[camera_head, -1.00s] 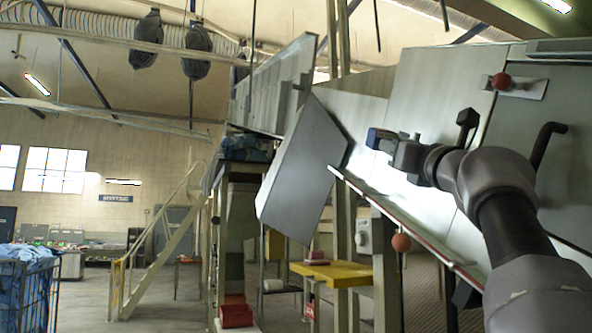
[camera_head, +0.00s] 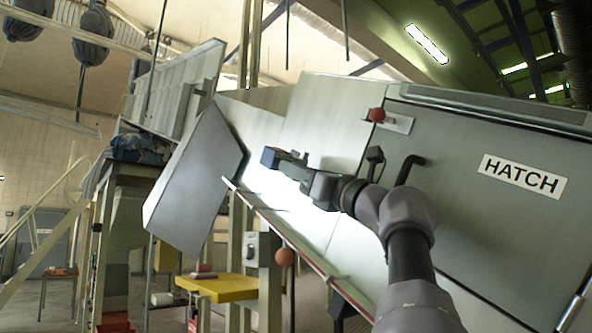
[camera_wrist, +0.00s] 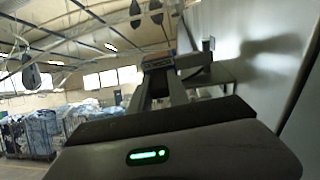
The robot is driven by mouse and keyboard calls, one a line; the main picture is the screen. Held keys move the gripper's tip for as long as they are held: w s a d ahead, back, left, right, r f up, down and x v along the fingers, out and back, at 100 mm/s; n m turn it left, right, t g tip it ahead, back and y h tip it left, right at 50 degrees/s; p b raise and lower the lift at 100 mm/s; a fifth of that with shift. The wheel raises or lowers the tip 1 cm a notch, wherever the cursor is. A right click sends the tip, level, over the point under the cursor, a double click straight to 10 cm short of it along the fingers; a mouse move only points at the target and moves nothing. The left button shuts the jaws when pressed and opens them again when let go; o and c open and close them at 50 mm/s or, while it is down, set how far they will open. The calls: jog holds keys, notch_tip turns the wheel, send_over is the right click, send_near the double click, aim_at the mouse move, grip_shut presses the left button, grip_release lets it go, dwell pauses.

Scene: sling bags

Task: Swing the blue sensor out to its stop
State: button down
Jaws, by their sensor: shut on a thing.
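The blue sensor (camera_head: 270,157) is a small blue block in front of the pale sloping panel, left of the hatch. My gripper (camera_head: 284,158) reaches in from the right and is shut on it. The fingers cover its right side, so its mount is hidden. In the wrist view my gripper (camera_wrist: 168,75) points away from the camera, with a small dark block at its tips.
A grey hatch door (camera_head: 470,210) with a black handle (camera_head: 408,168) lies close to my arm. A red ball knob (camera_head: 377,115) sits above it. A slanted rail (camera_head: 290,235) runs below my gripper. A grey plate (camera_head: 195,185) hangs to the left.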

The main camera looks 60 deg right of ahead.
jog(key=c, duration=1.6)
grip_release()
jog(key=o, duration=0.4)
jog(key=shift+w, duration=0.15)
jog(key=shift+c, duration=0.2)
